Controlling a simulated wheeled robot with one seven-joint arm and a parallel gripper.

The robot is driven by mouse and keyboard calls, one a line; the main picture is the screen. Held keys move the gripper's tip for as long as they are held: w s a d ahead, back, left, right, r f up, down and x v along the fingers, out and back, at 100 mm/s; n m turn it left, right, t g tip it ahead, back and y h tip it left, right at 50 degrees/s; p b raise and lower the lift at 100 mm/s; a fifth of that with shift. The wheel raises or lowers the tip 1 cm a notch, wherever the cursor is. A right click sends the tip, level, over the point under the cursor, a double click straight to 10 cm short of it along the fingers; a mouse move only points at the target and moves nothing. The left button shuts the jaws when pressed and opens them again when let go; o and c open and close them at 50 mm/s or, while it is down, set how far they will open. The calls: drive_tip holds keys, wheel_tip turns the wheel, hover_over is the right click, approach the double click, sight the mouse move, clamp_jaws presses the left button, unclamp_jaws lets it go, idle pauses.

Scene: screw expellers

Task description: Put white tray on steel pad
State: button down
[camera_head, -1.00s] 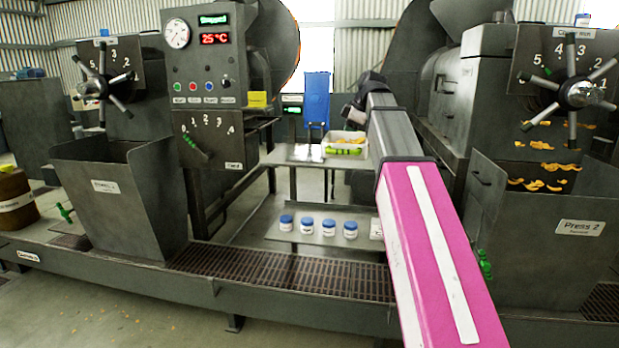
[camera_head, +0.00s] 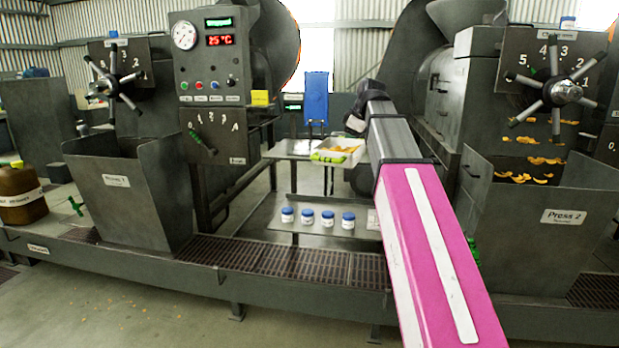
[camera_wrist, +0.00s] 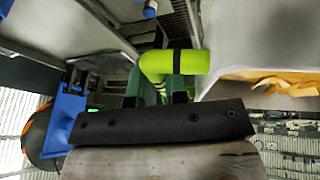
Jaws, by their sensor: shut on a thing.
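The white tray (camera_head: 347,146) holds orange flakes and has a lime-green handle (camera_head: 328,157) on its near side. In the wrist view the tray's pale wall (camera_wrist: 265,40) fills the upper right. My gripper (camera_wrist: 165,93) is shut on the green handle, with its dark green fingers partly hidden behind the dark gripper body. In the head view the tray hangs left of my arm's end, near the right side of a steel table top (camera_head: 288,149). I cannot tell for certain which surface is the steel pad.
Several blue-lidded white jars (camera_head: 327,218) stand on a low shelf. A blue panel (camera_head: 316,97) stands behind the table. Press 1's hopper (camera_head: 118,185) is left and Press 2's hopper (camera_head: 545,222) is right. A slatted grate (camera_head: 270,262) runs in front. A brown canister (camera_head: 20,196) is far left.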

drive_tip(key=shift+s+d+f+m+h, duration=0.15)
drive_tip(key=shift+s+f+m, duration=0.05)
drive_tip(key=shift+f+m, duration=0.25)
drive_tip(key=shift+s+d+f+m+h, duration=0.15)
drive_tip(key=shift+f+m, duration=0.15)
drive_tip(key=shift+m, duration=0.15)
drive_tip(key=s+d+f+m+h, duration=0.1)
drive_tip(key=f+m, duration=0.3)
drive_tip(key=f, duration=0.4)
drive_tip(key=s+d+f+m+h, duration=0.2)
drive_tip(key=s+f+m, duration=0.2)
drive_tip(key=f, duration=0.4)
drive_tip(key=s+d+f+m+h, duration=0.2)
drive_tip(key=s+f+m, duration=0.1)
drive_tip(key=f, duration=0.5)
drive_tip(key=shift+s+f+m+t, duration=0.2)
drive_tip(key=shift+f+m+t, duration=0.15)
drive_tip(key=shift+m, duration=0.15)
drive_tip(key=shift+f, duration=0.1)
